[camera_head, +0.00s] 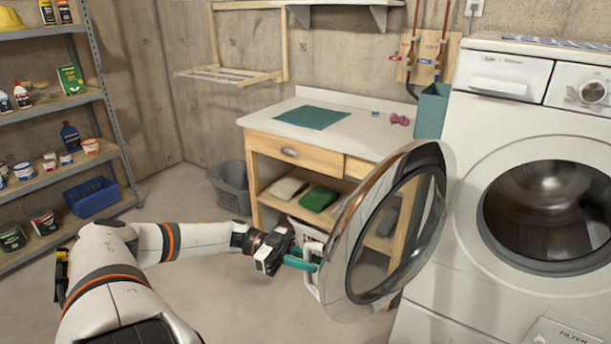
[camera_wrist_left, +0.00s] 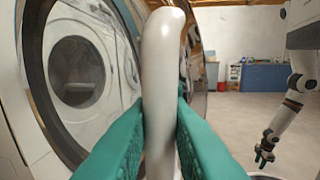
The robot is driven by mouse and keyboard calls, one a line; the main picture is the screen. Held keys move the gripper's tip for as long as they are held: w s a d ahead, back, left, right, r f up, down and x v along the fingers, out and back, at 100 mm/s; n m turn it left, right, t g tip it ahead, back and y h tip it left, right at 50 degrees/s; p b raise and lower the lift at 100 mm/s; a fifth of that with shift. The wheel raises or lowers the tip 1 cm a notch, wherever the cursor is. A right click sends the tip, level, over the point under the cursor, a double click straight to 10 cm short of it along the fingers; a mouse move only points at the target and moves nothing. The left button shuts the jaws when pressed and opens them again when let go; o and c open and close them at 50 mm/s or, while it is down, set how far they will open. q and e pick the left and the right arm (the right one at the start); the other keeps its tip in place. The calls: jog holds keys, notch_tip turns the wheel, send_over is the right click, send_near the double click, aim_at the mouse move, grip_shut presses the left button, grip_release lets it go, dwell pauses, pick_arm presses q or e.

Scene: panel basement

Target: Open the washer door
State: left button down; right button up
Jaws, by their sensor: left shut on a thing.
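The white washer (camera_head: 505,215) stands at the right in the head view. Its round door (camera_head: 410,245), a silver ring with dark glass, is swung wide out to the left, leaving the drum opening (camera_head: 550,215) uncovered. My left gripper (camera_head: 302,262) is shut on the white door handle (camera_head: 311,280) at the door's outer edge. In the left wrist view the handle (camera_wrist_left: 160,80) stands upright between the teal fingers (camera_wrist_left: 155,145). My right gripper (camera_wrist_left: 265,156) shows small at the right of that view, away from the door; its fingers are too small to judge.
A wooden workbench (camera_head: 325,135) stands behind the door, with a grey basket (camera_head: 232,188) on the floor beside it. Shelves (camera_head: 55,165) with cans and bottles line the left wall. The floor (camera_head: 235,290) between shelves and door is clear apart from my arm.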

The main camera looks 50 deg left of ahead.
pick_arm(q)
jog(key=c, duration=1.4)
grip_release()
jog(key=shift+w+f, duration=0.1)
jog(key=shift+w, duration=0.05)
jog(key=b+v, duration=0.2)
jog(key=v, duration=1)
jog(key=shift+f, duration=0.1)
